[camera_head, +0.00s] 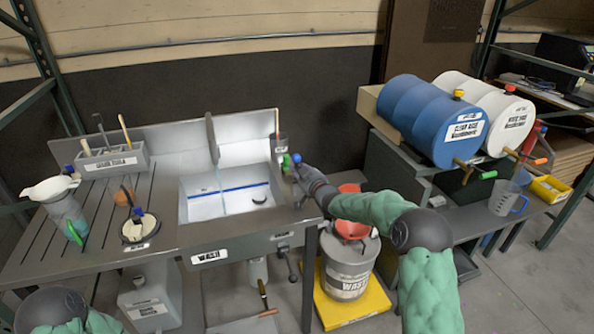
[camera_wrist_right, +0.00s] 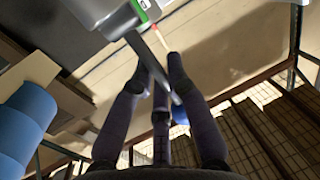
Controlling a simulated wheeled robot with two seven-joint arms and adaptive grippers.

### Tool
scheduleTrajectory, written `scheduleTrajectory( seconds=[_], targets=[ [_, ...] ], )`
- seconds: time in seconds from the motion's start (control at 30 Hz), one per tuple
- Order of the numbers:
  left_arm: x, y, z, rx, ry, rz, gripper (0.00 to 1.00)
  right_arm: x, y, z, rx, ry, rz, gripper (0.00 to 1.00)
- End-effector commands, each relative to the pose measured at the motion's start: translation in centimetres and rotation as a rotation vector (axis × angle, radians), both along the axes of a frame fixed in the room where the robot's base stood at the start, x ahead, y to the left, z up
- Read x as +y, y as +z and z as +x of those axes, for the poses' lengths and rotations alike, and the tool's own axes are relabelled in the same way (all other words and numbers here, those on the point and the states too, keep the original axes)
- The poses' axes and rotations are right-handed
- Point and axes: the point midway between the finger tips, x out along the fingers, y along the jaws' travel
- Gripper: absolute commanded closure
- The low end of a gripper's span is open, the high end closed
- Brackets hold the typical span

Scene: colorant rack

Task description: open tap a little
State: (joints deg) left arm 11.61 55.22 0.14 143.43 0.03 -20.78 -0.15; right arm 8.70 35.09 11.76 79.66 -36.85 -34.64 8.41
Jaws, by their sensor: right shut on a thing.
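The grey sink (camera_head: 205,208) is set in the bench. My right gripper (camera_head: 300,168) is at the sink's right rim, by a blue knob (camera_head: 297,158) and a green part (camera_head: 287,160). In the right wrist view, my right gripper's fingers (camera_wrist_right: 160,65) are shut about a grey lever (camera_wrist_right: 134,42) with a blue end (camera_wrist_right: 181,116). The exact finger contact is unclear. My left gripper is outside the views.
A waste bin (camera_head: 347,275) with a red funnel stands on a yellow base (camera_head: 335,315) below my right arm. Blue (camera_head: 432,115) and white (camera_head: 505,110) drums lie at the right. A white funnel (camera_head: 50,188) and a tool box (camera_head: 110,158) stand on the bench's left.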

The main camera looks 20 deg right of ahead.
Motion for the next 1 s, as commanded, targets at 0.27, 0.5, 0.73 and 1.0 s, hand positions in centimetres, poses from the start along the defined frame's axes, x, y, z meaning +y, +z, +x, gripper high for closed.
scheduleTrajectory(
  seconds=[0.27, 0.5, 0.73, 1.0],
  targets=[
    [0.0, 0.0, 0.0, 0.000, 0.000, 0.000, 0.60, 0.0, 0.0, 0.0, 0.000, 0.000, 0.000, 0.58],
    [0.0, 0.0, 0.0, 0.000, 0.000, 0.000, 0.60, 0.0, 0.0, -0.1, 0.000, 0.000, 0.000, 0.58],
    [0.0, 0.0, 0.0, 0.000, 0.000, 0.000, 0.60, -0.6, 0.1, -1.9, 0.001, -0.001, 0.001, 0.58],
    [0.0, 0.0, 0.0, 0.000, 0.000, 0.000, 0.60, -1.6, 0.4, -6.3, 0.001, -0.002, 0.001, 0.58]
  ],
)
